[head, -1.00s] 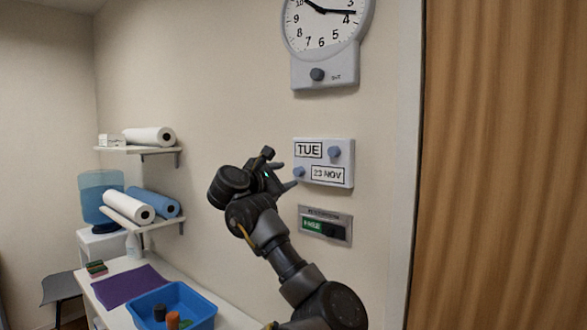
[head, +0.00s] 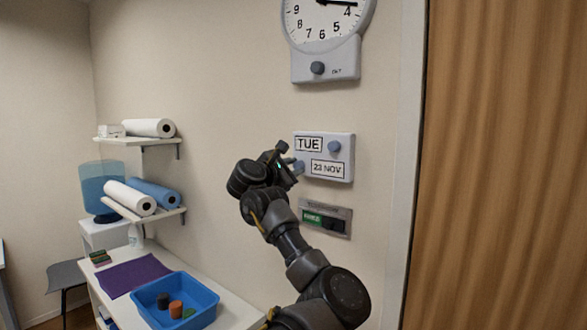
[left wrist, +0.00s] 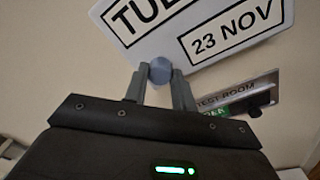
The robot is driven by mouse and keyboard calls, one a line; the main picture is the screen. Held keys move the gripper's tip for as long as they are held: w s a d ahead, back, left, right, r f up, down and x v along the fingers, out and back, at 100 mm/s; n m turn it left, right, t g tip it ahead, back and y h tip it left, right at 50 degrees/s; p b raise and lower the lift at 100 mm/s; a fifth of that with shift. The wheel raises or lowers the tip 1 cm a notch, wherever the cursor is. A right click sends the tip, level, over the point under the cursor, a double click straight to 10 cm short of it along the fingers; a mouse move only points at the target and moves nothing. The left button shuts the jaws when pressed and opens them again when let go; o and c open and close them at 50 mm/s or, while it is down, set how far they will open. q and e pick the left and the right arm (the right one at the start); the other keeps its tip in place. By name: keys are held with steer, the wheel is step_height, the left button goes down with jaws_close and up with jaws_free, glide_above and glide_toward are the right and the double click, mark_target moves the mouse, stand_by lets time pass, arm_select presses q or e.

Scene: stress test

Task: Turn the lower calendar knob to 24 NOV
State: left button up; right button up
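The white wall calendar (head: 344,171) reads TUE above and 23 NOV below. Its lower knob, round and blue-grey, sits left of the date window; in the left wrist view the knob (left wrist: 160,69) shows clearly. The upper knob (head: 334,146) is right of TUE. My left gripper (head: 293,167) is at the calendar's left edge, pointing at the lower knob. In the left wrist view the left gripper (left wrist: 160,76) is open, with one finger either side of the knob; whether they touch it is hard to tell. My right gripper is not in view.
A clock (head: 326,66) with its own knob hangs above the calendar. A sign with a green slider (head: 326,220) is just below. A wooden door or panel (head: 500,160) is at right. Shelves with rolls (head: 130,198) and a blue tray (head: 205,318) are at left.

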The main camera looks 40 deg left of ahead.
arm_select(q)
steer(key=shift+c, duration=0.7)
steer(key=shift+f+b, duration=0.25)
steer(key=shift+b, duration=0.35)
steer(key=shift+m+b, duration=4.1)
steer(key=shift+b, duration=1.65)
steer(key=shift+r, duration=0.1)
steer(key=o, duration=1)
